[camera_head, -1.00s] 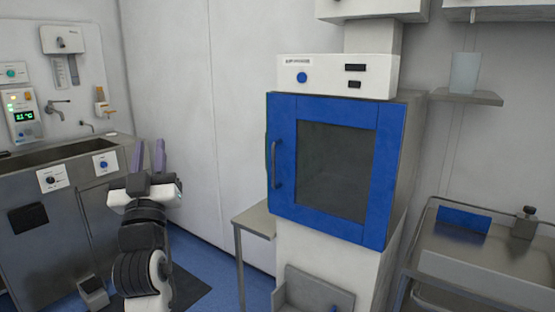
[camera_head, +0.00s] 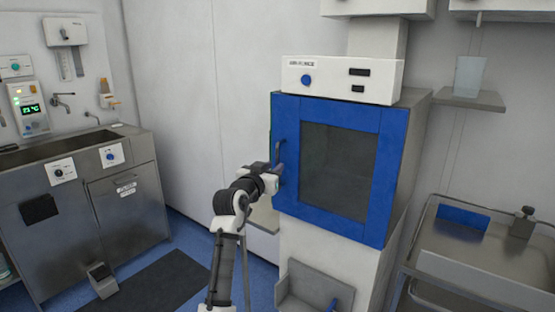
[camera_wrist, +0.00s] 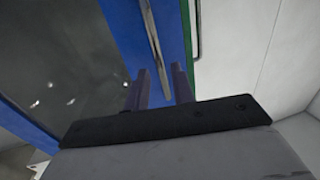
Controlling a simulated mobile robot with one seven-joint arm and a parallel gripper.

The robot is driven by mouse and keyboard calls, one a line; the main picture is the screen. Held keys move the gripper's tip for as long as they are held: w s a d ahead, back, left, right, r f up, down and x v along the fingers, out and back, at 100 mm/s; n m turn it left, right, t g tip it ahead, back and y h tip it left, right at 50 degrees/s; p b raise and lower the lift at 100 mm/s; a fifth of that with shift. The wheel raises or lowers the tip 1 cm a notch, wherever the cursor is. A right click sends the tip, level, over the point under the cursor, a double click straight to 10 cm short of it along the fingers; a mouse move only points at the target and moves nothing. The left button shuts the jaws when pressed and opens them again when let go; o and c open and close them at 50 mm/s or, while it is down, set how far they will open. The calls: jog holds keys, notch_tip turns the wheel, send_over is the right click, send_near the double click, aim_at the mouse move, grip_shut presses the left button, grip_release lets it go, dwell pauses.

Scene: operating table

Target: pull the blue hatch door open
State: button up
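The blue hatch door (camera_head: 341,222) has a dark window and appears closed on its white cabinet. Its slim metal handle (camera_head: 278,150) stands upright near the door's left edge. My gripper (camera_head: 279,165) is at the handle's lower part in the head view, partly hiding it. In the wrist view, the two purple fingers of my gripper (camera_wrist: 160,84) are apart. The handle (camera_wrist: 152,35) runs down toward the gap between them. I cannot tell whether either finger touches it. The blue door frame (camera_wrist: 126,32) lies behind, with the window to its left.
A white control box (camera_head: 340,78) sits above the door. A small metal side table (camera_head: 262,217) stands below left of it. A metal cart (camera_head: 470,262) is at the right. A steel sink counter (camera_head: 130,190) is at the left, with free floor (camera_head: 188,237) between.

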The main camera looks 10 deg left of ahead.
aim_at(277, 164)
jog(key=shift+p+x, duration=0.35)
jog(key=shift+x, duration=1.6)
jog(key=shift+c, duration=0.4)
grip_shut()
